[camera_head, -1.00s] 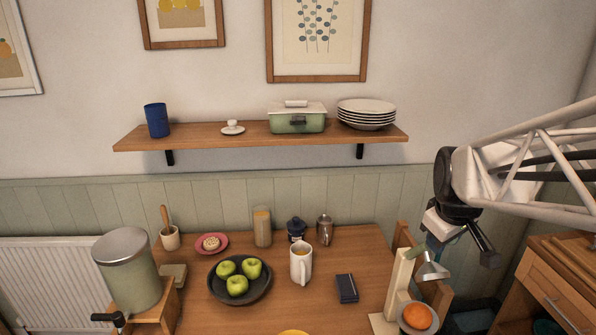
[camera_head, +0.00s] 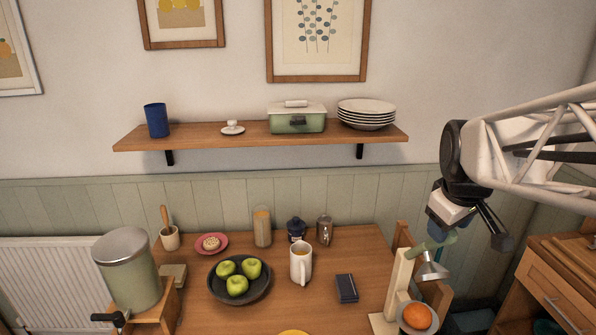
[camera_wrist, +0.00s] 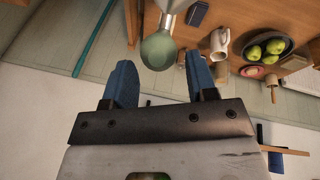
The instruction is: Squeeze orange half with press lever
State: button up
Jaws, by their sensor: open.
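The juice press (camera_head: 398,285) stands at the right end of the table, with a pale upright post. Its green lever (camera_head: 436,243) points up and right, above a metal cone (camera_head: 432,268). The orange half (camera_head: 417,316) sits cut side hidden in the press's cup, below the cone. My gripper (camera_head: 472,238) is open and empty at the lever's outer end. In the wrist view, the rounded green lever end (camera_wrist: 158,50) lies just beyond my two blue fingertips (camera_wrist: 162,75), roughly centred between them. I cannot tell whether they touch it.
A white mug (camera_head: 301,264), a dark box (camera_head: 346,288) and a bowl of green apples (camera_head: 240,278) stand left of the press. A wooden chair back (camera_head: 403,240) is close behind it. A wooden cabinet (camera_head: 560,285) stands at the right.

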jog(key=shift+v, duration=1.4)
jog(key=shift+w, duration=0.15)
jog(key=c, duration=0.6)
jog(key=shift+w+r, duration=0.1)
jog(key=shift+w, duration=0.05)
jog(key=shift+c, duration=1.3)
jog(key=shift+w+a+r+g, duration=0.1)
jog(key=shift+w+r+g, duration=0.05)
jog(key=shift+w+g, duration=0.25)
grip_shut()
jog(key=w+a+r+g, duration=0.2)
jog(key=w+r+g, duration=0.1)
jog(key=w+g, duration=0.1)
jog(key=w+a+r+n+g+h, duration=0.1)
jog(key=w+r+g, duration=0.2)
jog(key=w, duration=0.4)
jog(key=shift+a+g, duration=0.35)
jog(key=shift+g, duration=0.05)
